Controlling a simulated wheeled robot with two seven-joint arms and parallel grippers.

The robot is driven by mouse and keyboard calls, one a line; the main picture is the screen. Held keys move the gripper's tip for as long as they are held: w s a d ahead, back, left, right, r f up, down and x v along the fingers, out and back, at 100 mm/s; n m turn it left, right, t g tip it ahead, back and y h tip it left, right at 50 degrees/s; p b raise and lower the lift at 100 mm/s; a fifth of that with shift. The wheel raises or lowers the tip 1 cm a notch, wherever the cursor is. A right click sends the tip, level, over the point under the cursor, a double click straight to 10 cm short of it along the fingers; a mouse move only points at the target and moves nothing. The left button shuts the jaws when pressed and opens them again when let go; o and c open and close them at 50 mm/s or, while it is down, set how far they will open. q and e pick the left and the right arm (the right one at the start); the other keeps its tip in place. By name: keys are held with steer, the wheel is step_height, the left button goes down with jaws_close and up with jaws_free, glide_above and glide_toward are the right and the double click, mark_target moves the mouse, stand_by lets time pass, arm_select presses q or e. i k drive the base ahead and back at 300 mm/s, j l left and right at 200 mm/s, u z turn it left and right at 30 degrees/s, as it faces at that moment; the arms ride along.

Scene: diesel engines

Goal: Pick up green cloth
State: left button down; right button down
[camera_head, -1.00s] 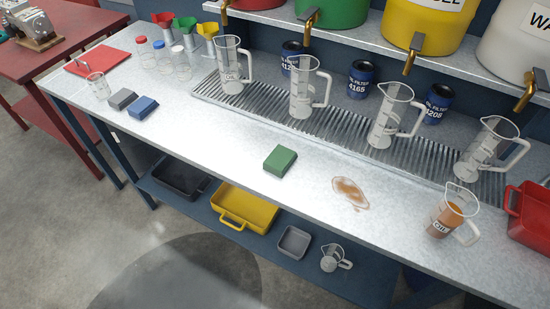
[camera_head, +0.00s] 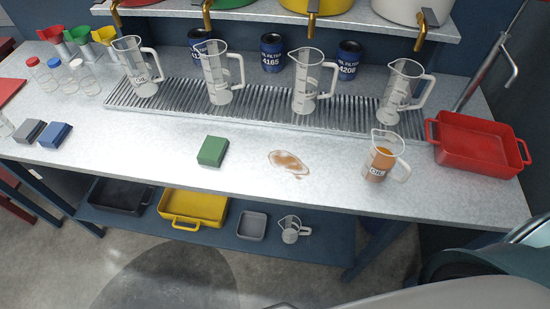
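The green cloth (camera_head: 213,151) is a small folded block. It lies flat on the metal workbench (camera_head: 330,185), near the middle of the front part. An orange-brown spill (camera_head: 288,161) is on the bench just to the right of it. Nothing touches the cloth. Neither of my grippers shows in the head view.
A jug with brown oil (camera_head: 380,160) stands right of the spill. Clear jugs (camera_head: 219,82) stand on a ribbed drain grate (camera_head: 262,113) behind. A red tray (camera_head: 475,145) is at the right end. Grey (camera_head: 29,131) and blue (camera_head: 55,135) cloths lie at left. A lower shelf (camera_head: 320,232) holds trays.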

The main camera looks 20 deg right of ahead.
mark_target(212, 152)
steer(key=j+z, duration=0.4)
steer(key=i+j+z, duration=0.1)
steer(key=j+z, duration=0.3)
steer(key=l, duration=0.1)
